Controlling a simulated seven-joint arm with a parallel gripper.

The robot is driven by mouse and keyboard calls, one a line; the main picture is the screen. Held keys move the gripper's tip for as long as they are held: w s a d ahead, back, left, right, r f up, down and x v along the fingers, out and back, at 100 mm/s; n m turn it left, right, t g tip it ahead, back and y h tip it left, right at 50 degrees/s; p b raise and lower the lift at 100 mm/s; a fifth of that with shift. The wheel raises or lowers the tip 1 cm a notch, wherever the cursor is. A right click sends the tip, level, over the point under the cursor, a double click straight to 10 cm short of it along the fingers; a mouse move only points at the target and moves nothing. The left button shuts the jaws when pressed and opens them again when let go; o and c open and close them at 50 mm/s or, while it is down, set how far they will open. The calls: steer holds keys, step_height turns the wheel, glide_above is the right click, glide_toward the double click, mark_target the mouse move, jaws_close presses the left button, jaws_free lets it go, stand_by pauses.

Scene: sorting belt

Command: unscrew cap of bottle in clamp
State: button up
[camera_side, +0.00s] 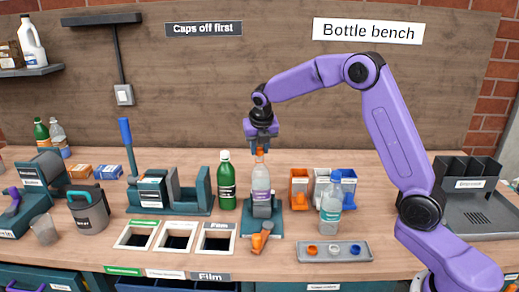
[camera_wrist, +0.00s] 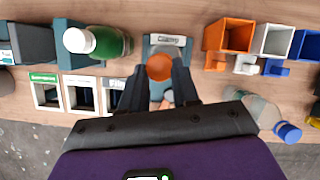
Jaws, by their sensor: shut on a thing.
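A clear bottle with a pale label (camera_side: 261,186) stands upright in the teal clamp (camera_side: 262,222), whose orange handle (camera_side: 259,241) points to the front. Its orange cap (camera_side: 260,151) is at the bottle's top and also shows between my fingers in the wrist view (camera_wrist: 159,67). My gripper (camera_side: 260,148) points straight down over the bottle and is shut on the orange cap. I cannot tell whether the cap is still threaded on the neck. In the wrist view the fingers (camera_wrist: 159,82) flank the cap, and the bottle below is mostly hidden.
A green bottle (camera_side: 226,182) stands close left of the clamp. A clear blue-capped bottle (camera_side: 331,205) stands to the right, behind a tray of loose caps (camera_side: 334,252). Orange, white and blue bins (camera_side: 299,186) stand behind it. Labelled openings (camera_side: 177,238) lie at the front left.

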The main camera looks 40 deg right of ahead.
mark_target(260, 151)
steer(key=shift+r, duration=0.5)
steer(key=shift+r, duration=2.35)
